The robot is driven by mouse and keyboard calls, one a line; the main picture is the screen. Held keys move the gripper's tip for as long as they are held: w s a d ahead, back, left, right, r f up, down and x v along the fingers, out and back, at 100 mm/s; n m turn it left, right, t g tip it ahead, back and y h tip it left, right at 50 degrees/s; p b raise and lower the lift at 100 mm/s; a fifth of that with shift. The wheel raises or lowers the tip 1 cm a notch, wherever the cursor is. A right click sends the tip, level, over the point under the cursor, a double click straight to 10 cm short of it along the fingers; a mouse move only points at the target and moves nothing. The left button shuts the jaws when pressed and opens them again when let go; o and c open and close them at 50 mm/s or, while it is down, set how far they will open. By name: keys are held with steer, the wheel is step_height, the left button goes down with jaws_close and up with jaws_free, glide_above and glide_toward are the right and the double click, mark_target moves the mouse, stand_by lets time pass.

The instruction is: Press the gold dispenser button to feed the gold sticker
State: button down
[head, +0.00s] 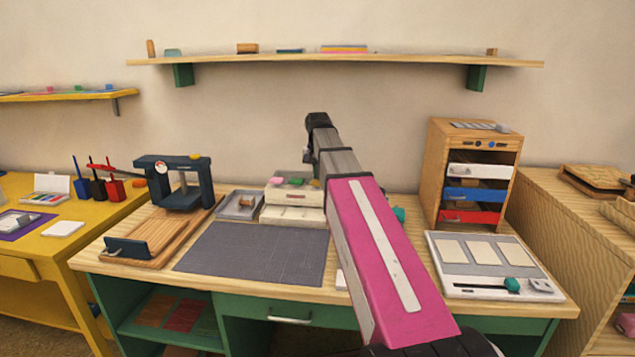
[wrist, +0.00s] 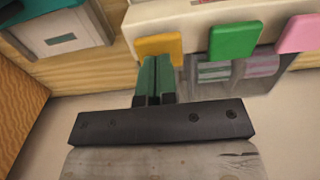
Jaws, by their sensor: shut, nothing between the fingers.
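The sticker dispenser (head: 292,214) is a cream box on the desk with pink, green and gold buttons on top. The gold button (wrist: 158,46) is a yellow-orange tab, beside the green button (wrist: 234,38) and the pink button (wrist: 300,33). In the head view the gold button (head: 315,183) is at the dispenser's right end, close to my arm. My gripper (wrist: 153,64) is shut and empty. Its green fingertips overlap the gold button's lower edge in the wrist view; I cannot tell whether they touch it. My fingertips are not clear in the head view.
A dark cutting mat (head: 255,254) lies in front of the dispenser, and a grey tray (head: 240,205) stands to its left. A teal item (wrist: 58,28) is beside it. A wooden drawer cabinet (head: 440,170) stands to the right. A shelf (head: 340,60) runs above.

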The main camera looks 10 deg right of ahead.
steer(key=shift+f, duration=1.25)
steer(key=shift+r, duration=3.55)
